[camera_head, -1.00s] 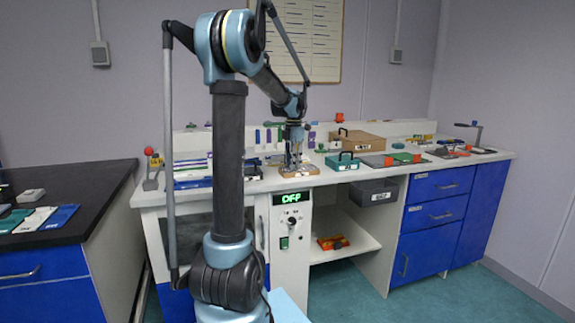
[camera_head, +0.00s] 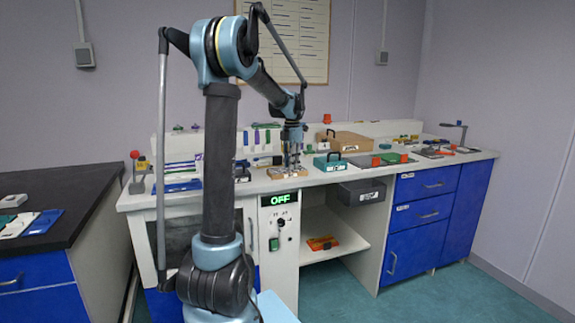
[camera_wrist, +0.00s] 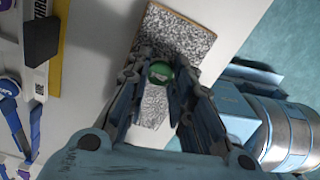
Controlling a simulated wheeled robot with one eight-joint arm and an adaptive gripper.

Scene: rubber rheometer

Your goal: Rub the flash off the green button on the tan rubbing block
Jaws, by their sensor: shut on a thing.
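The green button (camera_wrist: 160,72) is held between the fingertips of my gripper (camera_wrist: 160,80) in the wrist view. Only its rounded green top shows, and its underside is hidden. The tan rubbing block (camera_wrist: 181,46) lies below it, with a speckled grey face and a tan edge. The button appears over the block's middle. I cannot tell whether it touches the surface. In the head view my gripper (camera_head: 291,158) points down over the block (camera_head: 286,173) near the bench's front edge. The button is too small to make out there.
A teal case (camera_head: 332,162) and a brown box (camera_head: 345,141) stand to the right on the bench. Blue trays (camera_head: 178,186) lie to the left. A control panel reading OFF (camera_head: 280,198) is below the front edge. In the wrist view, blue-and-white items (camera_wrist: 18,125) lie at left.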

